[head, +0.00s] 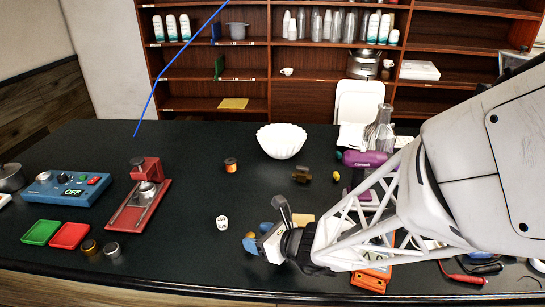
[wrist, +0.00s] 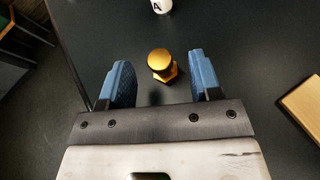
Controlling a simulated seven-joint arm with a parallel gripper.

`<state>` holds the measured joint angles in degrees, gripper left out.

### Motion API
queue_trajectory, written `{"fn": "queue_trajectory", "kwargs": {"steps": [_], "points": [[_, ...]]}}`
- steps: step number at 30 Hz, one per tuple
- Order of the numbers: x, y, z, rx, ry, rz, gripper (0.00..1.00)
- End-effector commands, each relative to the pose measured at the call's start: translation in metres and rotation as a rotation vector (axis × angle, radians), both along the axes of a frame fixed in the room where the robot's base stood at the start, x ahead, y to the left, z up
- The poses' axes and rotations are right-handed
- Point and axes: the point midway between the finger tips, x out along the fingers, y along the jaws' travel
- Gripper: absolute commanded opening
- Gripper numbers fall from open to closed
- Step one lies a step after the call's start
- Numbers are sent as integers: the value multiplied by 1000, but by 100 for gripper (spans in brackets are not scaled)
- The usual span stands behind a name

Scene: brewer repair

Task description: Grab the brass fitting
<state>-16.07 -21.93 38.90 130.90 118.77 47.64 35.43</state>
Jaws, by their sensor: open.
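The brass fitting (wrist: 162,65) stands on the dark table in the wrist view, with a round gold cap above a hex-shaped base. It lies between and slightly beyond the blue fingertips of my gripper (wrist: 158,75), with a visible gap on each side. My gripper is open and empty. In the head view my gripper (head: 255,237) is low over the front of the table, and a small part of the brass fitting (head: 249,235) shows by its fingers. How high the fingers are above the table is hard to tell.
A wooden block (wrist: 303,108) lies right of my gripper. A brown-gold part (head: 301,174), an orange-black spool (head: 231,166) and a white bowl (head: 281,140) are farther back. A red stand (head: 139,205) is left.

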Motion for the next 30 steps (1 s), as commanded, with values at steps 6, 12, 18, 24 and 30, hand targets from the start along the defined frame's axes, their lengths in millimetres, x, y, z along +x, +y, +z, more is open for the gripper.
{"fn": "queue_trajectory", "kwargs": {"steps": [6,12,18,24,30], "points": [[8,15,-8,1,1,2,58],[17,31,-16,1,1,1,58],[21,39,-20,-1,1,0,58],[21,39,-20,0,0,0,58],[21,39,-20,0,0,0,58]]}}
